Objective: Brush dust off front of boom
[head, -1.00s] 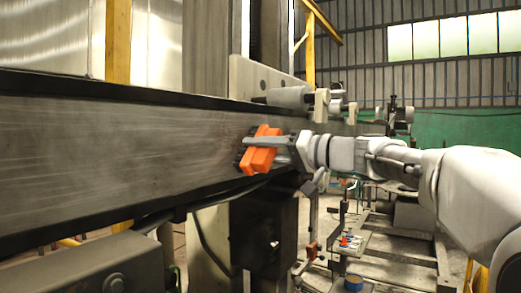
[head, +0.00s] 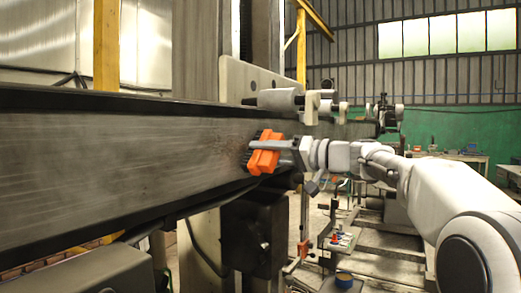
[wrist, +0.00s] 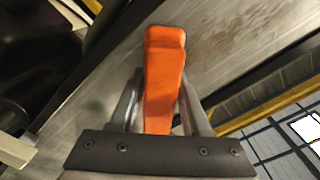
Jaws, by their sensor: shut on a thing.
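The boom (head: 120,150) is a long grey metal beam with dark top and bottom edges, running from the left toward the middle of the head view. Its front is streaked, with a darker brownish patch near the brush. An orange brush (head: 263,154) with dark bristles is at the front of the boom, bristles toward the metal; I cannot tell if they touch. My gripper (head: 283,145) is shut on the brush. In the wrist view the orange brush handle (wrist: 164,75) sits between the two fingers, with the boom face (wrist: 235,45) behind it.
A grey cylinder (head: 278,99) and fittings stand on top of the boom near the column (head: 205,55). A dark box (head: 255,230) and cables hang below it. A worktable (head: 340,240) with small items stands beyond at lower right.

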